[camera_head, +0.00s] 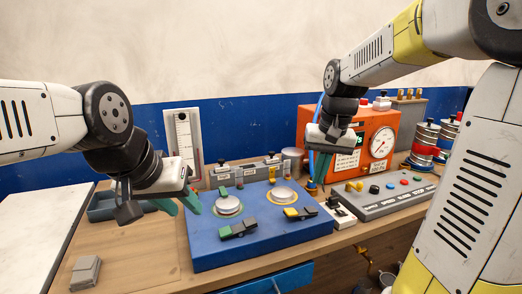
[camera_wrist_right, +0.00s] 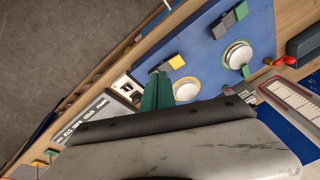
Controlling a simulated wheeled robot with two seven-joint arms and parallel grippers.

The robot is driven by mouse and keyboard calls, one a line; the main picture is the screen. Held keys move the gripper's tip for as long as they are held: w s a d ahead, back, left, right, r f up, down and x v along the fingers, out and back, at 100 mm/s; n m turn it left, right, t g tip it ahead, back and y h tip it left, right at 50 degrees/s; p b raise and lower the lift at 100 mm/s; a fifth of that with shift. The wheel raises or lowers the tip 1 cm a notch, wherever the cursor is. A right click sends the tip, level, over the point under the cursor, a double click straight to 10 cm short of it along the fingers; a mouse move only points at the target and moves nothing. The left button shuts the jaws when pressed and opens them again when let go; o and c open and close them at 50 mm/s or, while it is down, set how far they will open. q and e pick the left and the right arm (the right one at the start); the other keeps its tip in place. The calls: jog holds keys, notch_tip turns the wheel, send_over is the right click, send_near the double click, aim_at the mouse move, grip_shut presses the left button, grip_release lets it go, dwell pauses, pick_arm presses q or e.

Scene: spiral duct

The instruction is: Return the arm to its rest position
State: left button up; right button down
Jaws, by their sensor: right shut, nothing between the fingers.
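My right gripper (camera_head: 322,170) hangs at the right behind the blue panel, in front of the orange box, with its teal fingers pointing down. In the right wrist view its fingers (camera_wrist_right: 157,92) are together and hold nothing. My left gripper (camera_head: 180,205) is at the left, above the left edge of the blue panel (camera_head: 262,250). Its two teal fingers look apart, with nothing seen between them. Both arms are bent in over the bench. The panel has two round silver discs, the left one (camera_head: 228,205) and the right one (camera_head: 283,195).
The orange box (camera_head: 350,118) with a dial stands at the back right. A grey button console (camera_head: 385,195) lies before it. A white upright gauge (camera_head: 183,135) stands behind the panel. A small grey block (camera_head: 85,272) lies at the front left.

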jog(key=s+a+r+n+t+y, duration=0.1)
jog(key=s+t, duration=0.2)
jog(key=s, duration=1.2)
jog(key=shift+s+a+r+n+t, duration=0.3)
jog(key=shift+a+r+t, duration=0.05)
jog(key=shift+t, duration=0.05)
